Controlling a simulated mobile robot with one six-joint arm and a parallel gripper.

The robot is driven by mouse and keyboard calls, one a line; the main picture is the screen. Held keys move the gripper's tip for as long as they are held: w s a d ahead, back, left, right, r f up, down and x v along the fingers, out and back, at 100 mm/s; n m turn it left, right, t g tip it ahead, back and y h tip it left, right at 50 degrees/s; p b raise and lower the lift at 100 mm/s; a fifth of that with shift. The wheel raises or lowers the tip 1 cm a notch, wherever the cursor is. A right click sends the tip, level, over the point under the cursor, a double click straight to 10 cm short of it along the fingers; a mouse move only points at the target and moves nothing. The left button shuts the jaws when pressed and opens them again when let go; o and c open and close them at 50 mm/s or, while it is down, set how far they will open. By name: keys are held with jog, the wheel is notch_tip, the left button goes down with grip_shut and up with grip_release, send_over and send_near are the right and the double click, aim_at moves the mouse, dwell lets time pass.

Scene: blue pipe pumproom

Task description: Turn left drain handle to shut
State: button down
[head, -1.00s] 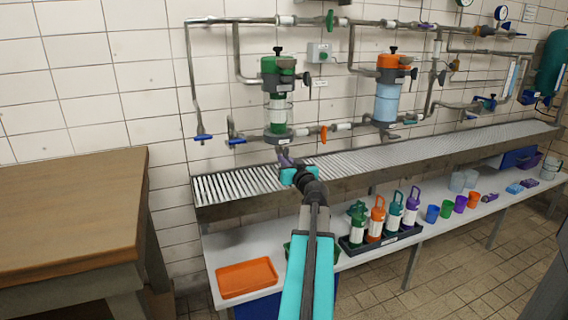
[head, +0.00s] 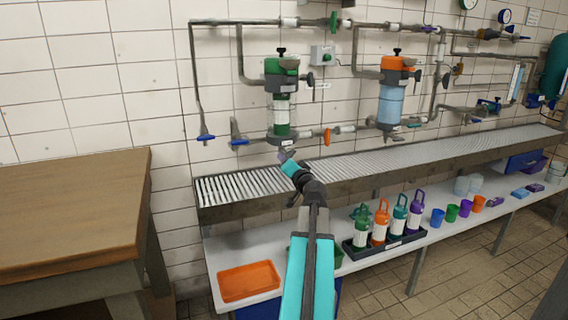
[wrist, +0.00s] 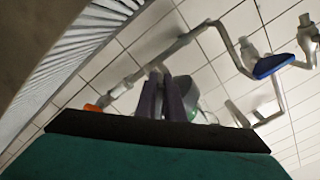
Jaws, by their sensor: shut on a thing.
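The left drain handle is not clearly visible; it is hidden by my gripper under the left filter unit. That filter (head: 282,105) has a green head and a clear bowl with green inside, and hangs on the pipes. My gripper (head: 284,156) is just below its grey base, above the grated trough. In the wrist view the two dark purple fingers (wrist: 166,97) stand close together, pointing at the underside of the filter, which shows partly behind them. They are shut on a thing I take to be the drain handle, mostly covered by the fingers.
Blue pipe handles (head: 205,137) are left of the filter, and an orange handle (head: 327,137) is right of it. A second, orange-headed filter (head: 392,95) hangs further right. The grated trough (head: 240,187) runs below. A wooden table (head: 70,210) stands left.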

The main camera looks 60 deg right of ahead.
jog(key=m+p, duration=0.1)
jog(key=m, duration=0.2)
jog(key=r+m+p, duration=0.1)
jog(key=m, duration=0.2)
jog(key=r+m+p, duration=0.1)
jog(key=m, duration=0.2)
jog(key=shift+w+a, duration=0.3)
jog(key=shift+w, duration=0.05)
jog(key=c, duration=1.9)
grip_release()
jog(key=shift+o, duration=0.2)
jog(key=shift+f, duration=0.1)
jog(key=shift+s, duration=0.15)
